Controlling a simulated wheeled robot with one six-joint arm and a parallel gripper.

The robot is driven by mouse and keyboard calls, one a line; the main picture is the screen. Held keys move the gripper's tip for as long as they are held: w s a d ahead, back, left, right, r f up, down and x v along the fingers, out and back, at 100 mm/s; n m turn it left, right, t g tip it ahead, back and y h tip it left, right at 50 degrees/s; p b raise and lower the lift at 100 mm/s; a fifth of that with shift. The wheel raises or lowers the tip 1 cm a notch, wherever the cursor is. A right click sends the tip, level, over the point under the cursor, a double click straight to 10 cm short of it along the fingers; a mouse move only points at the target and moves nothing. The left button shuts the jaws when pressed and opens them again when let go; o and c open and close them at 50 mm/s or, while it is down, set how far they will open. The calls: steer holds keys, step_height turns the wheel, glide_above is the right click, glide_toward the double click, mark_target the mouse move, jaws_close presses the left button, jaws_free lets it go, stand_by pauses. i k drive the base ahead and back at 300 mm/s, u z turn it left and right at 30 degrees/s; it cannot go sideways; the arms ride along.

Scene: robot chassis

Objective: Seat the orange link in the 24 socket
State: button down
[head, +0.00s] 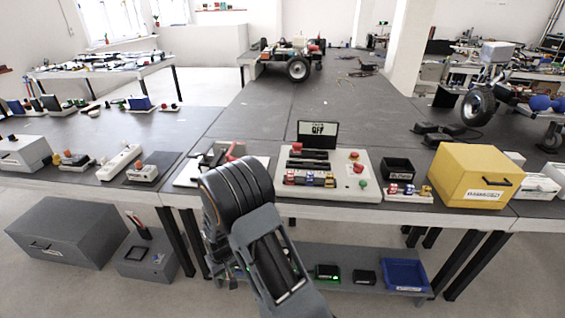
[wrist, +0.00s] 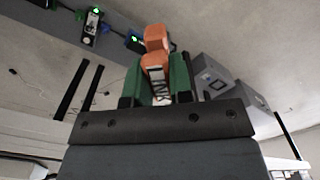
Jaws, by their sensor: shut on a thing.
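My gripper (wrist: 158,80) shows in the wrist view, its two green fingers shut on the orange link (wrist: 156,42). The link stands up from between the fingers and its upper part shows clear of them. A dark and white marked piece shows between the fingers below it. In the head view my own arm hides the gripper and the link. A light panel (head: 345,198) with a row of coloured pieces, a red button and a green button lies on the bench, right of my arm. I cannot make out a socket marked 24.
A black OFF sign (head: 318,133) stands behind the panel. A black bin (head: 398,169) and a yellow box (head: 476,176) are to the right. Below the bench, a shelf holds a blue bin (head: 405,274). A grey chest (head: 68,234) stands on the floor at left.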

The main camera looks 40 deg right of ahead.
mark_target(326, 156)
steer(key=i, duration=0.45)
steer(key=z, duration=0.75)
